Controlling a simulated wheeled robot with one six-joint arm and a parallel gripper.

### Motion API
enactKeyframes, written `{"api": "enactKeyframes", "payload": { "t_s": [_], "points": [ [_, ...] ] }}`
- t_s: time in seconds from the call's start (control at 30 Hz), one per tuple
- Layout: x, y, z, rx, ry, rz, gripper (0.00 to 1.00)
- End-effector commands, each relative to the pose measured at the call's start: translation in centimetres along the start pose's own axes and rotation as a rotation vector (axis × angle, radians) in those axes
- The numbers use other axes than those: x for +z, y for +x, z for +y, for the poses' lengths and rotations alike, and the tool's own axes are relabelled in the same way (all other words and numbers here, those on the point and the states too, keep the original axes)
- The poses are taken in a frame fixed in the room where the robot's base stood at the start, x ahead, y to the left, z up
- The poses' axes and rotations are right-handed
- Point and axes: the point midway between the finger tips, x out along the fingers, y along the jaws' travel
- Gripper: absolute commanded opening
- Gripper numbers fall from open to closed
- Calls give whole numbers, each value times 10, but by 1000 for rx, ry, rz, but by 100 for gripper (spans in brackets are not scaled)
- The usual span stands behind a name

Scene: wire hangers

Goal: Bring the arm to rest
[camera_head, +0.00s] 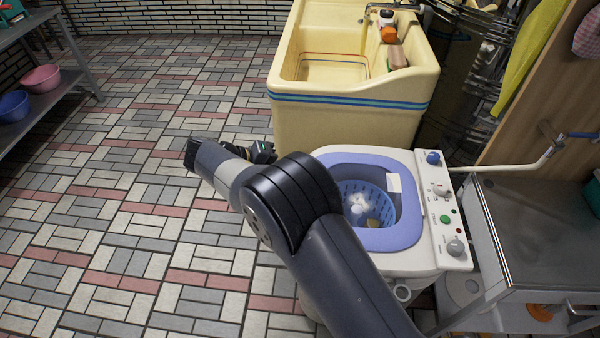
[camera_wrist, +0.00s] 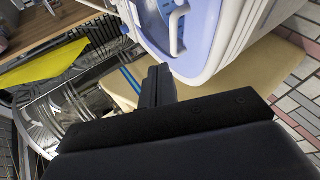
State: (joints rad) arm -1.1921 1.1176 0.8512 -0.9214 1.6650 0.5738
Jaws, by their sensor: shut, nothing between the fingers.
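My arm reaches up from the bottom of the head view, bends at a dark elbow joint and points to the left over the tiled floor. My gripper (camera_head: 192,152) is at its far end, left of the washing machine (camera_head: 433,220) and in front of the yellow sink. In the wrist view my gripper (camera_wrist: 158,75) shows as two dark fingers pressed together with nothing between them. The wrist view is turned over, with the washing machine (camera_wrist: 215,45) at the top. My forearm hides part of the machine's left side.
A yellow sink (camera_head: 345,118) stands behind the machine. A grey counter (camera_head: 540,225) and wire hangers (camera_head: 485,75) are at the right. A metal shelf (camera_head: 75,75) with a pink basin (camera_head: 41,78) and a blue basin (camera_head: 14,106) is at the far left. The tiled floor (camera_head: 120,230) between is clear.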

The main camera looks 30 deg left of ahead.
Motion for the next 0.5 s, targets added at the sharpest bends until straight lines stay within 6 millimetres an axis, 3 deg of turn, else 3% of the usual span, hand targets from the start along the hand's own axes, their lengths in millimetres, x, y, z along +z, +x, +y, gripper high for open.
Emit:
{"api": "enactKeyframes", "payload": {
  "t_s": [0.2,0.5],
  "points": [
    [-1,-32,-4,1,-1,2,0],
    [-1,-39,-4,1,0,1,0]
  ]
}}
